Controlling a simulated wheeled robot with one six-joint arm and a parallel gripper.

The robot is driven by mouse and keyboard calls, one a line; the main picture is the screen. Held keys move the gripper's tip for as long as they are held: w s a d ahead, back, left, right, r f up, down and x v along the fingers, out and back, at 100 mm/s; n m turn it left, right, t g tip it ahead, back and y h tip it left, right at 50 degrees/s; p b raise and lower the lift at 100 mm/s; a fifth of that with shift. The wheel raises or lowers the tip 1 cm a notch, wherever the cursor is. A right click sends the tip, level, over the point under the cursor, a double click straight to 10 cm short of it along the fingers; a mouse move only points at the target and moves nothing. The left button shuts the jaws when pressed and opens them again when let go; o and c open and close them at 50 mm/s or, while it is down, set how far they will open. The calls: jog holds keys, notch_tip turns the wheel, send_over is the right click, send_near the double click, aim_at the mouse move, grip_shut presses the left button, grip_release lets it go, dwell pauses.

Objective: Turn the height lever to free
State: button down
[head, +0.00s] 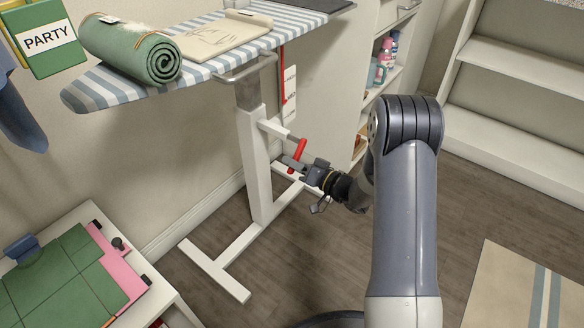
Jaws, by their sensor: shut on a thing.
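The height lever (299,152) is a red handle on the white stand of the ironing board, near the end of a short bracket on the post (255,165). It stands nearly upright, leaning slightly. My gripper (291,164) is at the lever's lower part, reaching in from the right, and is shut on it. The fingertips are small in this view and partly merge with the lever. White label cards (290,93) with a red strip hang above the lever; their text is too small to read.
The striped ironing board (90,90) above carries a rolled green towel (135,48) and a flat beige item (215,40). A white cabinet (330,100) stands behind my gripper. A low table with a green and pink board (75,265) is at lower left.

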jog(key=shift+w+d+f+n+b, duration=0.25)
jog(key=shift+n+b, duration=0.1)
jog(key=shift+n, duration=0.3)
jog(key=shift+w+d+f+n+b, duration=0.1)
jog(key=shift+w+n+b, duration=0.1)
jog(key=shift+n+b, duration=0.3)
jog(key=shift+w+d+f+n+b, duration=0.2)
jog(key=shift+w+n+b, duration=0.05)
jog(key=shift+n, duration=0.5)
jog(key=c, duration=1.3)
grip_release()
jog(key=p+v, duration=0.3)
jog(key=v, duration=0.7)
jog(key=shift+s+d, duration=0.25)
jog(key=shift+d, duration=0.1)
